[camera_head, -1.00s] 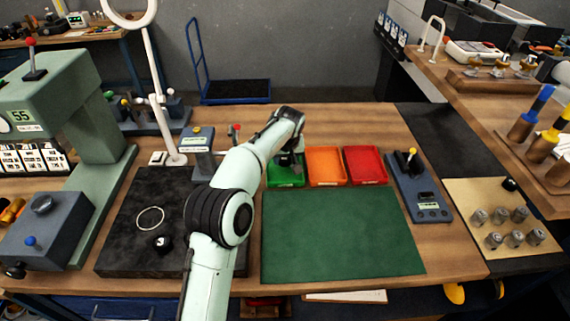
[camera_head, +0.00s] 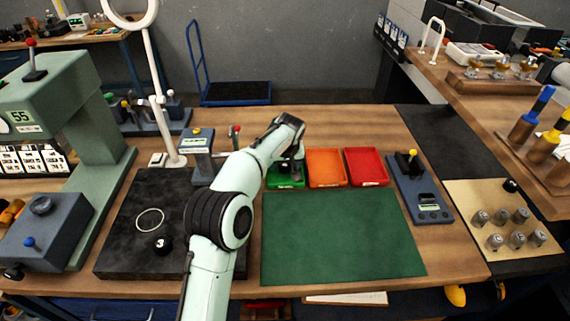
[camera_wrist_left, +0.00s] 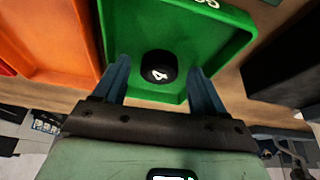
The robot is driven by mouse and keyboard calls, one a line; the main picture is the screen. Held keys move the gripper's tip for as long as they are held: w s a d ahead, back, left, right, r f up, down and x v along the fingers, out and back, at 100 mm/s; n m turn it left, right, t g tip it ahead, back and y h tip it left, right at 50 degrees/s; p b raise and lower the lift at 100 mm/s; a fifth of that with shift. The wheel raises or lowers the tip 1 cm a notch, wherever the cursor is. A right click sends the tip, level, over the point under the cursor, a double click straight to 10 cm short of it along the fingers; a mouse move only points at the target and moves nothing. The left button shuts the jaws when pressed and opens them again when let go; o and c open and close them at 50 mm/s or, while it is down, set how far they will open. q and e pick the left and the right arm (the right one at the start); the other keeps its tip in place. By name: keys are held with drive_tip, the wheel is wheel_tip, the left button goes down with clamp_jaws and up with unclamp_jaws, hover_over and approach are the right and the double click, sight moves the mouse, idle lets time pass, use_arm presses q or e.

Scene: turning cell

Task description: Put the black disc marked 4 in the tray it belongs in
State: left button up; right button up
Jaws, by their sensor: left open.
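The black disc marked 4 (camera_wrist_left: 159,67) lies inside the green tray (camera_wrist_left: 232,48), with its number showing in the left wrist view. My left gripper (camera_wrist_left: 160,72) is open, one blue finger on each side of the disc, with gaps visible between fingers and disc. In the head view my left gripper (camera_head: 291,165) is over the green tray (camera_head: 287,184), and the arm partly hides the tray. The orange tray (camera_head: 326,168) and red tray (camera_head: 366,167) look empty. My right gripper is not in view.
A black disc marked 3 (camera_head: 163,245) and a pale ring (camera_head: 150,219) are on the dark plate (camera_head: 120,250) at left. A green mat (camera_head: 340,240) in front of the trays is bare. A blue-grey device (camera_head: 420,190) stands right of the red tray.

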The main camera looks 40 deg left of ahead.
use_arm(q)
drive_tip(key=v, duration=1.2)
drive_tip(key=shift+p, duration=0.3)
drive_tip(key=shift+f, duration=0.1)
